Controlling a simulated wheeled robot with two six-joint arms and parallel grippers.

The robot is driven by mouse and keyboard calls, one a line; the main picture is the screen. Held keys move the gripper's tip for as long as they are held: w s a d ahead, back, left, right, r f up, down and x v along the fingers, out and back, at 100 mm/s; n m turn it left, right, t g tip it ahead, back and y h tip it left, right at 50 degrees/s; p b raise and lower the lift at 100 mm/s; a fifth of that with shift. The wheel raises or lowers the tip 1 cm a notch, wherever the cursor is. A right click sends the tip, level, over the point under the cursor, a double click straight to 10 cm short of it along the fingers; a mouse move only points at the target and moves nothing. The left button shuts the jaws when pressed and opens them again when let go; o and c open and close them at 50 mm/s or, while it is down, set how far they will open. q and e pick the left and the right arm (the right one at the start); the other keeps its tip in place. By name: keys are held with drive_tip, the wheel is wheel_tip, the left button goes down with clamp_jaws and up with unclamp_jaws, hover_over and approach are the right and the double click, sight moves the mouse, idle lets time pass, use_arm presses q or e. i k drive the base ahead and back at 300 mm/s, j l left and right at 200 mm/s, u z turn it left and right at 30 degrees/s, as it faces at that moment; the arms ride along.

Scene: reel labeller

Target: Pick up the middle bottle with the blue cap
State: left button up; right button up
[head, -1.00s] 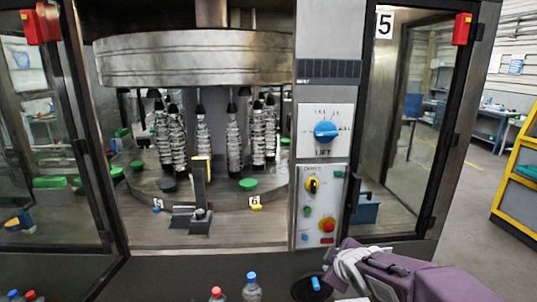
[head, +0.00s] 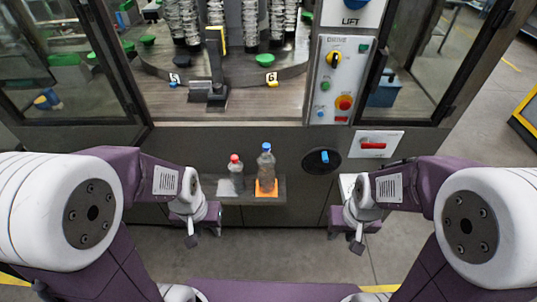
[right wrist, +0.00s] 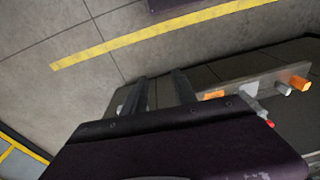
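In the head view, a clear bottle with a blue cap (head: 266,168) stands upright on an orange square on a low shelf. A red-capped bottle (head: 236,174) stands just left of it. Only these two bottles show there, so I cannot tell which is the middle one. My left gripper (head: 192,230) hangs left of them, apart; its opening does not show clearly. My right gripper (head: 356,238) hangs to their right, also apart. In the right wrist view its fingers (right wrist: 159,88) are spread with nothing between them. A red-capped bottle (right wrist: 259,112) shows there beyond the gripper body.
The shelf (head: 285,190) sticks out from the machine front. Right of it are a dark round dial with a blue knob (head: 325,157) and a plate with a red handle (head: 373,146). The machine's turntable (head: 290,73) is above. Floor is free below the shelf.

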sight(266, 161)
drive_tip(key=i+u, duration=0.3)
drive_tip(key=i, duration=0.25)
drive_tip(key=i+l+u, duration=0.3)
drive_tip(key=i, duration=0.25)
drive_tip(key=j, duration=0.1)
